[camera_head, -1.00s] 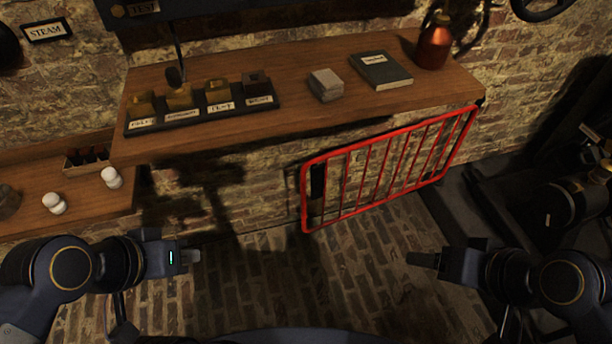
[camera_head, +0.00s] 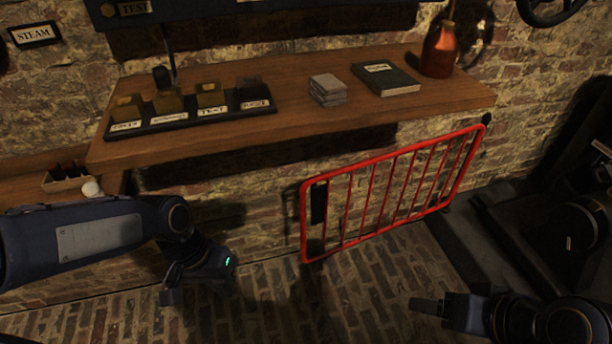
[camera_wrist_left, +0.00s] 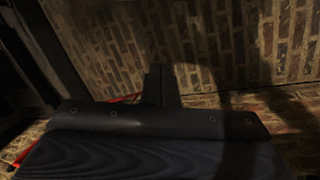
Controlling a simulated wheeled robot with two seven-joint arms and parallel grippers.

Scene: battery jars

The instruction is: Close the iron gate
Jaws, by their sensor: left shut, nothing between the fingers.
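The red iron gate (camera_head: 392,190) shows in the head view, below the right half of the wooden shelf. It is a barred frame with a black plate (camera_head: 319,203) at its left end. Its right end is at the wall near the shelf corner. My left gripper (camera_head: 168,298) is shut and empty, pointing down over the floor, left of the gate and apart from it. In the left wrist view its fingers (camera_wrist_left: 161,84) are together, with a bit of red (camera_wrist_left: 128,98) behind the gripper body. My right gripper (camera_head: 425,305) is below the gate; its jaw gap cannot be made out.
The wooden shelf (camera_head: 290,128) holds a labelled block rack (camera_head: 190,118), grey blocks (camera_head: 327,89), a dark book (camera_head: 385,78) and a copper bottle (camera_head: 439,50). Dark machinery (camera_head: 560,225) stands at the right. The brick floor (camera_head: 270,310) before the gate is clear.

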